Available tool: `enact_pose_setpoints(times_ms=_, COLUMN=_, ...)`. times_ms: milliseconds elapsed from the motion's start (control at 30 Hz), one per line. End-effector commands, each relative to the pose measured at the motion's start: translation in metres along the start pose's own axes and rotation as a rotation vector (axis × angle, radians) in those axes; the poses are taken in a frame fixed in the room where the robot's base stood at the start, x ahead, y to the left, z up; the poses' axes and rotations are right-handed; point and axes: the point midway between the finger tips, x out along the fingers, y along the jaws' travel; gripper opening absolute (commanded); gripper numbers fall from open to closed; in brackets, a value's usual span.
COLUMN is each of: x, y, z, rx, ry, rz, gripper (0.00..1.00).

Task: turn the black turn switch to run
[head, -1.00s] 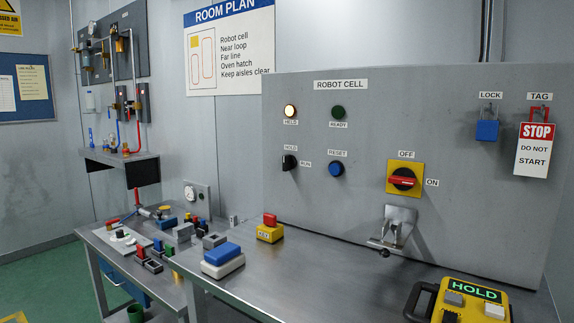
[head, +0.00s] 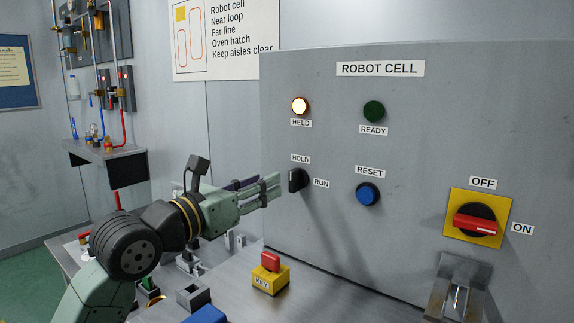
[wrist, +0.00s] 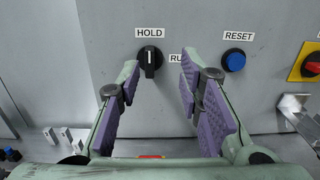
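The black turn switch (head: 297,180) is on the grey ROBOT CELL panel (head: 330,235), between the HOLD label above and the RUN label at its right. In the wrist view the switch (wrist: 149,60) has its grip upright, toward HOLD. My gripper (head: 275,189) points at the panel just left of the switch in the head view. In the wrist view my gripper (wrist: 160,82) is open, its purple-padded fingers spread and empty. The switch lies ahead between the fingertips, nearer the left one. I cannot tell the remaining gap. The HELD lamp (head: 300,105) is lit.
The blue RESET button (head: 368,194) and red-yellow OFF/ON switch (head: 476,223) are to the right. A metal bracket (head: 456,290) sticks out below. A yellow key block with a red top (head: 270,274) stands on the bench below my gripper.

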Motion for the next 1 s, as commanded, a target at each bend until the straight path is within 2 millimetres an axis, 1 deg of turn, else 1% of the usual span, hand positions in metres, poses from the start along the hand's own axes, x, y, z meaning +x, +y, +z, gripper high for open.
enact_pose_setpoints(times_ms=33, x=0.002, y=0.007, z=-0.007, rx=0.011, ry=0.030, rz=0.022, gripper=0.33)
enact_pose_setpoints(times_ms=100, x=0.005, y=0.012, z=-0.012, rx=0.018, ry=0.050, rz=0.037, gripper=0.33)
enact_pose_setpoints(times_ms=167, x=0.010, y=0.013, z=-0.013, rx=0.018, ry=0.055, rz=0.039, gripper=0.33)
enact_pose_setpoints(times_ms=267, x=0.024, y=0.013, z=-0.012, rx=0.017, ry=0.053, rz=0.036, gripper=0.33)
enact_pose_setpoints(times_ms=500, x=0.070, y=0.013, z=-0.012, rx=0.016, ry=0.051, rz=0.034, gripper=0.33)
enact_pose_setpoints(times_ms=600, x=0.087, y=0.014, z=-0.014, rx=0.017, ry=0.051, rz=0.034, gripper=0.33)
enact_pose_setpoints(times_ms=700, x=0.099, y=0.015, z=-0.015, rx=0.016, ry=0.049, rz=0.035, gripper=0.33)
enact_pose_setpoints(times_ms=833, x=0.109, y=0.015, z=-0.017, rx=0.016, ry=0.049, rz=0.035, gripper=0.33)
enact_pose_setpoints(times_ms=1000, x=0.111, y=0.016, z=-0.018, rx=0.018, ry=0.049, rz=0.036, gripper=0.33)
